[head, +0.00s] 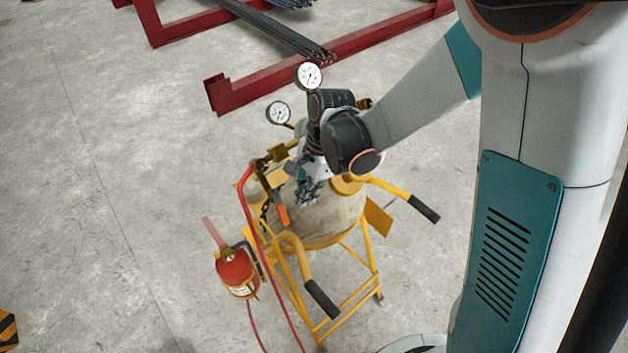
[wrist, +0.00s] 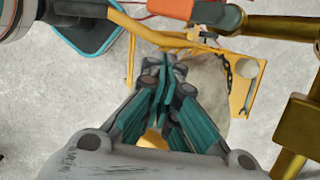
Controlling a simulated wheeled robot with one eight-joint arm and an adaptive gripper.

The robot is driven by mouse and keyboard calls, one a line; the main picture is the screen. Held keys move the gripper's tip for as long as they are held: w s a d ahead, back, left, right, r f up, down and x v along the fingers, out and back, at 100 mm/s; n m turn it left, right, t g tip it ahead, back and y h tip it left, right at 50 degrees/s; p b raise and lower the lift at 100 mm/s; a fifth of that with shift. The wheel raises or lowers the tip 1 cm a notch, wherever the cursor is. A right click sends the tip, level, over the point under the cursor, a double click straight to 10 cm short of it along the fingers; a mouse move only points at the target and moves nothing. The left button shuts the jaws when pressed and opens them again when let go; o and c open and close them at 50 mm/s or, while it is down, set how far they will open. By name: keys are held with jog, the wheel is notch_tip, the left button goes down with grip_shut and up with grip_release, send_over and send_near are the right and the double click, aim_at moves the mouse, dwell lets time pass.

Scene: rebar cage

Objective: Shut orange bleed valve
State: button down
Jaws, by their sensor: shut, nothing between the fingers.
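The orange bleed valve handle (head: 282,214) hangs down, slightly tilted, from the brass pipework on the near left of the yellow-framed grey vessel (head: 330,219). In the wrist view an orange handle (wrist: 172,8) with a grey metal lever lies across the top edge, partly cut off. My gripper (head: 309,196) is just right of the handle in the head view, apart from it. In the wrist view its teal fingers (wrist: 167,68) are together and empty, with the handle beyond their tips. My arm hides part of the valve's fittings.
Two dial gauges (head: 308,75) (head: 278,113) rise behind. Brass pipe (wrist: 300,118) runs along the wrist view's right side.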

aim_at(280, 207)
jog(key=shift+s+a+r, duration=0.15)
jog(key=shift+s+a, duration=0.25)
jog(key=shift+a, duration=0.2)
jog(key=shift+s+a+r, duration=0.15)
jog(key=shift+s+a, duration=0.2)
jog(key=shift+a, duration=0.2)
